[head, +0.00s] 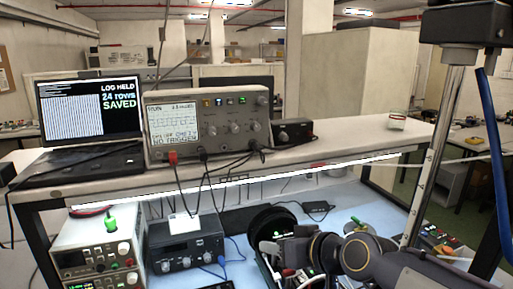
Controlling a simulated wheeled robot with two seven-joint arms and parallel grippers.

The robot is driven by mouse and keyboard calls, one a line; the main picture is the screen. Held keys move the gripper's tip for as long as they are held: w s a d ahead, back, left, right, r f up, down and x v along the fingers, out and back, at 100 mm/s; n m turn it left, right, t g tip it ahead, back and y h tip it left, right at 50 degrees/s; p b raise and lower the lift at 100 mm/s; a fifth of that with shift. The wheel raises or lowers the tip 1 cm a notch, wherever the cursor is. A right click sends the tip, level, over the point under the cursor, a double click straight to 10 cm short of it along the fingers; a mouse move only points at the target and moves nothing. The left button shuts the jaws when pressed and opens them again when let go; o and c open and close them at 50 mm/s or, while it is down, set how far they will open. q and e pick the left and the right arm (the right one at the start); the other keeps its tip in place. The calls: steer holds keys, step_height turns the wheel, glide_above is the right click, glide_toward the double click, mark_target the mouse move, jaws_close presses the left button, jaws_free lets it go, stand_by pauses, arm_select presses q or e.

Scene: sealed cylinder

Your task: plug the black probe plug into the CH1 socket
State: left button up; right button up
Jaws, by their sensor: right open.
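The oscilloscope (207,124) stands on the raised shelf, its screen lit. A red plug (173,158) and a black plug (203,154) sit at its lower front edge, with dark leads hanging down. Another dark plug (257,145) is at its lower right. The socket labels are too small to read, so I cannot tell which is CH1 or which plug is the probe plug. My right gripper (277,258) is open, low over the blue bench beside a black round ring-shaped object (272,224). I see nothing held in it. My left gripper is out of view.
A laptop (90,115) is left of the oscilloscope and a small black box (293,131) right of it. A power supply (97,252) and a dark instrument (186,243) stand below. The shelf's right part (355,135) is mostly clear. Its lit front edge overhangs the bench.

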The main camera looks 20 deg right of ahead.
mark_target(259, 149)
steer(key=w+d+r+t+h, duration=0.2)
steer(key=w+r, duration=0.3)
steer(key=w, duration=0.3)
steer(key=w+d+r+t+h, duration=0.2)
steer(key=w+d+r+t, duration=0.1)
steer(key=w+r, duration=0.3)
steer(key=w+t, duration=0.1)
steer(key=w, duration=0.1)
steer(key=shift+w+r, duration=0.3)
steer(key=shift+w, duration=0.1)
steer(key=shift+d, duration=0.1)
steer(key=w, duration=0.9)
steer(key=shift+d+b, duration=0.25)
steer(key=shift+b, duration=0.15)
jaws_close()
steer(key=shift+s, duration=0.1)
